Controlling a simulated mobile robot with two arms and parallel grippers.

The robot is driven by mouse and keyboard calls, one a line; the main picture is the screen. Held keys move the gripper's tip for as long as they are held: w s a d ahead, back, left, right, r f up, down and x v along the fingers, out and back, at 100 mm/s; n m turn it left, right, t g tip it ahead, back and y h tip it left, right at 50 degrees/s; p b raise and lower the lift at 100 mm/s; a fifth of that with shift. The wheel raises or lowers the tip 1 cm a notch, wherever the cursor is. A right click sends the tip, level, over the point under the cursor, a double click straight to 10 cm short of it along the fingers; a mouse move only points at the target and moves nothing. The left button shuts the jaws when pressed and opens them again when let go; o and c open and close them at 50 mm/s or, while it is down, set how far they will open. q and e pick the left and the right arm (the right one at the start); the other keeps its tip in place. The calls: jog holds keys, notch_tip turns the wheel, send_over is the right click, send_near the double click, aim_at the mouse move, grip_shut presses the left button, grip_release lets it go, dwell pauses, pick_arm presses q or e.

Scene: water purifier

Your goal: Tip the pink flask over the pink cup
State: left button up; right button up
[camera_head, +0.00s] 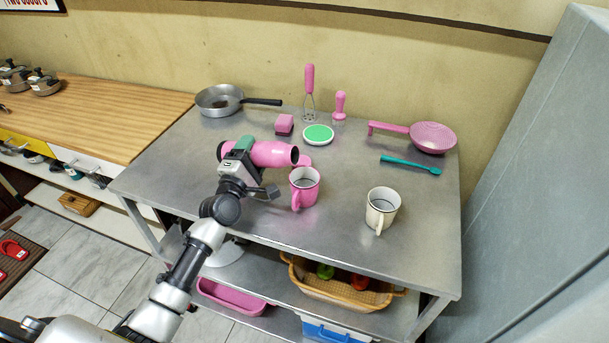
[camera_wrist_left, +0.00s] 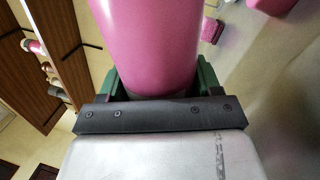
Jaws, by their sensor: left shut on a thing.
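The pink flask (camera_head: 270,154) lies nearly level in the air, its dark open mouth pointing right in the head view. My left gripper (camera_head: 240,150) is shut around the flask's body, and the flask (camera_wrist_left: 152,45) fills the upper middle of the left wrist view between the green fingers. The pink cup (camera_head: 305,187) stands upright on the metal table (camera_head: 330,240), its handle toward the front. The flask's mouth is above and slightly left of the cup's rim in the head view. I cannot see any liquid flowing. My right gripper is out of view.
A cream cup (camera_head: 382,208) stands to the right of the pink cup. Behind are a frying pan (camera_head: 222,100), a pink sponge (camera_head: 284,124), a green-topped dish (camera_head: 318,134), a pink strainer (camera_head: 432,137) and a teal utensil (camera_head: 410,165). A grey cabinet (camera_head: 540,180) borders the right side.

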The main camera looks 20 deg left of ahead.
pick_arm(q)
jog(key=shift+d+r+m+h+p, duration=0.35)
jog(key=shift+r+m+p, duration=0.15)
jog(key=shift+r+m, duration=0.3)
dwell(2.1)
